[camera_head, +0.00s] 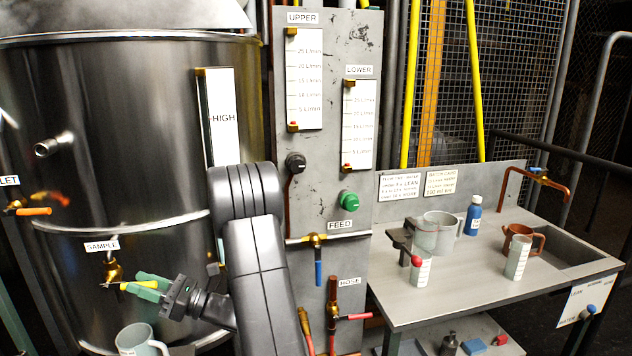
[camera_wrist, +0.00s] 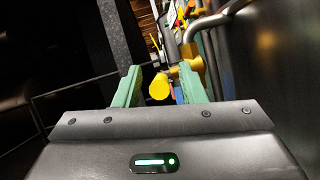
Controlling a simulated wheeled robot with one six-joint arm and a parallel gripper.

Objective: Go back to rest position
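My gripper (camera_head: 150,287) is at the sample valve on the steel tank (camera_head: 130,130), below the SAMPLE label (camera_head: 101,245). Its green fingers stand apart in the wrist view (camera_wrist: 160,88). The yellow valve handle (camera_wrist: 159,88) shows between them, with visible space on both sides. In the head view, the handle (camera_head: 124,286) sticks out to the left of the fingers. The brass valve body (camera_head: 112,268) is behind it. Nothing is seen held. My arm crosses the lower middle of the head view.
A grey jug (camera_head: 137,340) stands below the sample valve. The gauge panel (camera_head: 330,190) with green knob (camera_head: 347,199), feed valve (camera_head: 317,241) and hose valve (camera_head: 332,312) is right of my arm. A bench (camera_head: 450,290) with jugs, cylinders and a blue bottle (camera_head: 473,216) stands at right.

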